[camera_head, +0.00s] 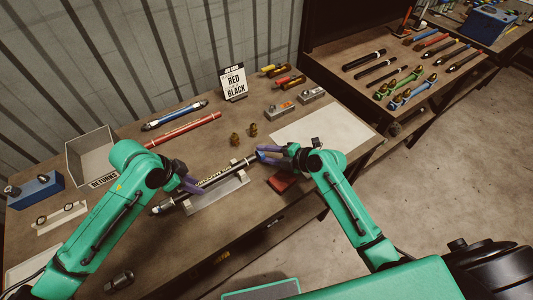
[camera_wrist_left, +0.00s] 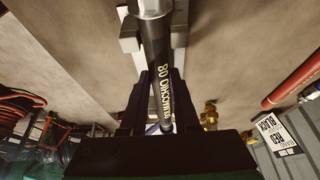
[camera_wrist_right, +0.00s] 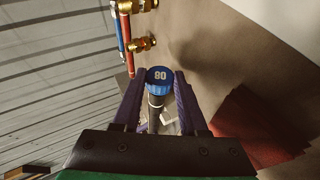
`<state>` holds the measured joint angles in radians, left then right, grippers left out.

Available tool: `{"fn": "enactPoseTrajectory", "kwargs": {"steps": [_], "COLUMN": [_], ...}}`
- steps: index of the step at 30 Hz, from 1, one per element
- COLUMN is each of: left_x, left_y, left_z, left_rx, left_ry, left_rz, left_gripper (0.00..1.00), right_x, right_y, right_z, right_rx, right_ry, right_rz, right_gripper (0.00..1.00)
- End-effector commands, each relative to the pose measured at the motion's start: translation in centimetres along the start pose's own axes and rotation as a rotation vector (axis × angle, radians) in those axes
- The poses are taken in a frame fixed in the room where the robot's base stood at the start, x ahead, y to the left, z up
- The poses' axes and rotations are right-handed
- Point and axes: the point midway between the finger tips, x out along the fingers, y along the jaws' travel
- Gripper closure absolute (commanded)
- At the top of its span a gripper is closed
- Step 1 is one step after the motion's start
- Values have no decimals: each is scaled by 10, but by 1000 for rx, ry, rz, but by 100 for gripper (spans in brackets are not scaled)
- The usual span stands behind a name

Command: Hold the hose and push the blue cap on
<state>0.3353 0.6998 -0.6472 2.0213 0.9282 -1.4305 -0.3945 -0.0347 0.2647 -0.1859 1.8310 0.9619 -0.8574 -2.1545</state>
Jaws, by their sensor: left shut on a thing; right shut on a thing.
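A black hose (camera_head: 215,177) with pale lettering lies in a grey cradle (camera_head: 222,194) on the bench. My left gripper (camera_head: 192,184) is shut on the hose; its lettering shows between the fingers in the left wrist view (camera_wrist_left: 165,85). A grey metal end (camera_head: 163,206) is at the hose's left end. My right gripper (camera_head: 268,154) is shut on the blue cap (camera_wrist_right: 159,77) at the hose's right end. The cap is in line with the hose (camera_wrist_right: 154,110). Whether the cap is fully seated cannot be told.
Two brass fittings (camera_head: 235,139) stand behind the hose. A pale sheet (camera_head: 325,132) lies to the right. A sign (camera_head: 234,84), a red hose (camera_head: 185,129) and a returns box (camera_head: 92,158) are farther back.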

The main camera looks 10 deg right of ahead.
Motion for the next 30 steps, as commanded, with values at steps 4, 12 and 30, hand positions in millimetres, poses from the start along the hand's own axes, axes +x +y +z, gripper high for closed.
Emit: {"fn": "enactPoseTrajectory", "kwargs": {"steps": [4,12,30], "left_x": [0,0,0], "left_y": [0,0,0], "left_z": [0,0,0], "left_rx": [0,0,0], "left_ry": [1,1,1], "left_rz": [-1,-1,-1], "left_gripper": [100,100,100], "right_x": [0,0,4], "right_y": [1,0,0], "right_z": [0,1,-8], "right_rx": [1,-3,0], "right_ry": [0,-2,-1], "right_rz": [1,-1,0], "right_gripper": [100,100,100]}}
